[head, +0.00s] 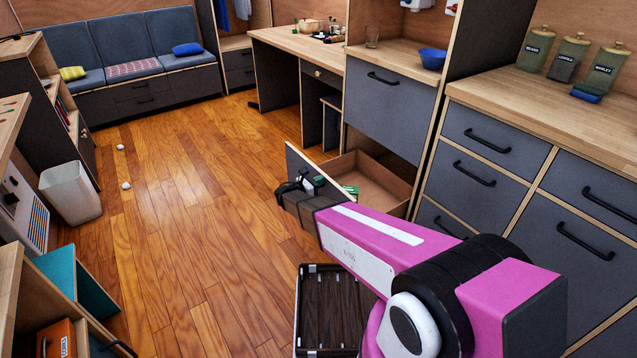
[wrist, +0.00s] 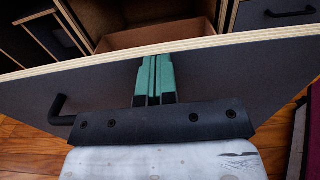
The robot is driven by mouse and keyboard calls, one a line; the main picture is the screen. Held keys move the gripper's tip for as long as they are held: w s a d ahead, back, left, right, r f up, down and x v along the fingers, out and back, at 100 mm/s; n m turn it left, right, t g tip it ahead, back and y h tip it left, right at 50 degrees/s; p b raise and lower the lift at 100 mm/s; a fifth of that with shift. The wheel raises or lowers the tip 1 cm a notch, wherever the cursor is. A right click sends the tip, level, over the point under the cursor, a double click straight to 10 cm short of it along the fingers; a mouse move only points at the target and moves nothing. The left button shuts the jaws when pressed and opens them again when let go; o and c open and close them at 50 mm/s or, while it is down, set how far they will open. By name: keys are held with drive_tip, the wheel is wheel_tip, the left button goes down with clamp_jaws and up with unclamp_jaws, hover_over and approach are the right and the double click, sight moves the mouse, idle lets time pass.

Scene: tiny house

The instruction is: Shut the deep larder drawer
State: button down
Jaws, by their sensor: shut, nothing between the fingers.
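The deep larder drawer (head: 385,183) stands pulled out below a grey panel in the head view, with its bare wooden inside showing. Its grey front panel (wrist: 220,85) with a pale wooden top edge crosses the wrist view. A black bar handle (wrist: 57,112) is at the left of this panel. My gripper (wrist: 153,62) is shut and empty, its green fingers together. The fingertips are at the outer face of the panel, just below its top edge; I cannot tell if they touch. In the head view my gripper (head: 310,184) partly hides the drawer front.
A dark slatted crate (head: 332,312) stands on the floor near my arm. Closed grey drawers (head: 474,172) are to the right of the larder. A white bin (head: 70,192) and two small white balls are at the left. The wooden floor between is clear.

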drive_tip(key=shift+d, duration=0.1)
drive_tip(key=x, duration=3.4)
drive_tip(key=shift+a, duration=0.25)
